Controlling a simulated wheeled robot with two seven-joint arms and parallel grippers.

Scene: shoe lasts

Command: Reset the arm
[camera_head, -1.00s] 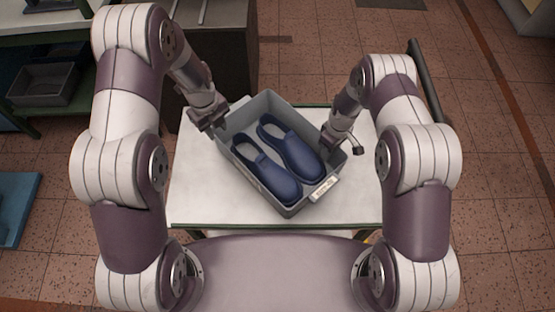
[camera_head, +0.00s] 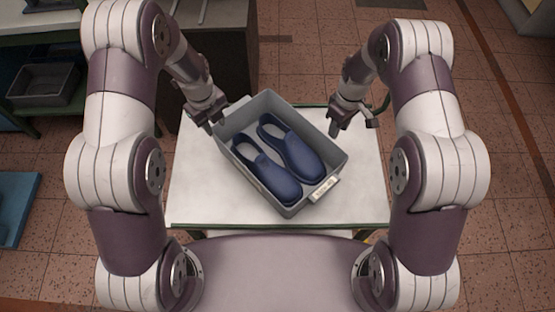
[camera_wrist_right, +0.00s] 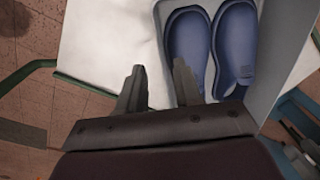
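A grey tote (camera_head: 240,178) sits at an angle on the white table, with a label on its near right end. Two blue shoe-shaped lasts (camera_head: 290,150) lie side by side inside it; they also show in the right wrist view (camera_wrist_right: 236,45). My left gripper (camera_head: 213,122) is close beside the tote's upper left corner; whether it touches, or is open, is unclear. My right gripper (camera_head: 335,127) is off the tote's right side, above the table. In the right wrist view my right gripper (camera_wrist_right: 157,68) has its fingers apart with nothing between them.
The white table (camera_head: 345,205) has bare surface left and right of the tote. A dark cabinet (camera_head: 215,65) stands behind it to the left. A shelf with a grey bin (camera_head: 45,85) is at the far left. Tiled floor is open at the right.

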